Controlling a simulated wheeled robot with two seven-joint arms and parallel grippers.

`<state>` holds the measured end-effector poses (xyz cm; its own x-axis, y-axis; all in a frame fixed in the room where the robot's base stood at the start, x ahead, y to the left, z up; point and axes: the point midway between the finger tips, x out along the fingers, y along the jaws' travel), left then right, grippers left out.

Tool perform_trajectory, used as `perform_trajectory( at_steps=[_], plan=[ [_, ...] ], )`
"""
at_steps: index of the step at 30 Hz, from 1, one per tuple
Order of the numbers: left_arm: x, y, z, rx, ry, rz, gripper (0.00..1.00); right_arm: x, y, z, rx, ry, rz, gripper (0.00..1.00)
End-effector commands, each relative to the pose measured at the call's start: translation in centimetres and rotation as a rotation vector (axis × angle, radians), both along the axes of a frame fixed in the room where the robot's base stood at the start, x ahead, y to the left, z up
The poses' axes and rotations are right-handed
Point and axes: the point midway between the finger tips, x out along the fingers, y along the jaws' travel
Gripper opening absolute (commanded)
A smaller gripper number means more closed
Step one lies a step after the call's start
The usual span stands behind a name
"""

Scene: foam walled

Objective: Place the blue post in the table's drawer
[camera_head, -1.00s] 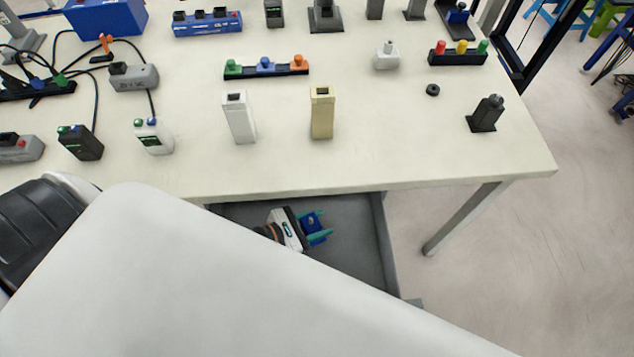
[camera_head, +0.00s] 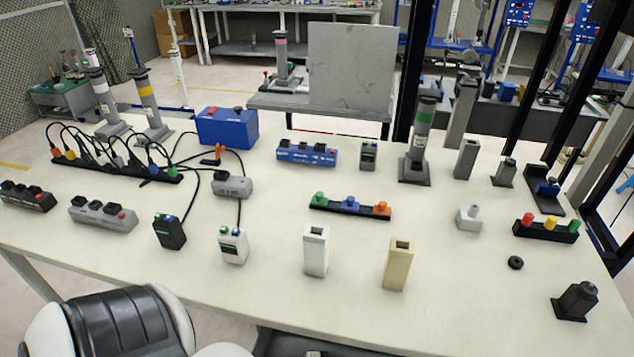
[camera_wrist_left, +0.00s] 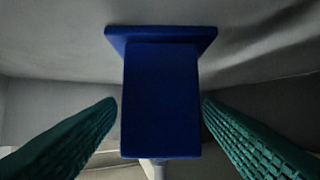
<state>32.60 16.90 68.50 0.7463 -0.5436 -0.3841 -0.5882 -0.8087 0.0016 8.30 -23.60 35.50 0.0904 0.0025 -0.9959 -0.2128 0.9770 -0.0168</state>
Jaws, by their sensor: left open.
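The blue post (camera_wrist_left: 161,75) fills the middle of the left wrist view, with its wider flat plate at the top of the picture. My left gripper (camera_wrist_left: 159,102) has one green ribbed finger on each side of the post. The fingers are open, with a narrow gap showing on both sides. Grey surfaces of the drawer (camera_wrist_left: 255,85) surround the post; its contact with the drawer floor is hard to judge. In the head view only a strip of the drawer (camera_head: 345,347) shows below the table's front edge. My right gripper is not in view.
The table (camera_head: 450,318) holds a white post (camera_head: 316,252), a beige post (camera_head: 397,265), a black post (camera_head: 576,302), a blue box (camera_head: 227,128) and several button boxes with cables.

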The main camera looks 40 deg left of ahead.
Motion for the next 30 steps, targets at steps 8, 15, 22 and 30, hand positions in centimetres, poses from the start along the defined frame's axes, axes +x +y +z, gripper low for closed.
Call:
perform_trajectory(
  at_steps=[8, 15, 22, 30],
  plan=[
    [-4.2, 2.9, 2.0, 0.0, 0.002, 0.0, 0.62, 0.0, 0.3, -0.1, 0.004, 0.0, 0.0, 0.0],
    [-6.2, 4.5, 3.1, 0.0, 0.001, 0.0, 0.62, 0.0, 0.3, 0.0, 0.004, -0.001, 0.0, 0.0],
    [-6.5, 4.8, 3.4, 0.001, -0.001, 0.0, 0.62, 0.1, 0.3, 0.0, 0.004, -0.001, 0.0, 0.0],
    [-6.5, 4.8, 3.6, 0.001, -0.001, -0.001, 0.62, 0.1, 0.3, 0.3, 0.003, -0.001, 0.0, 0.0]
  ],
)
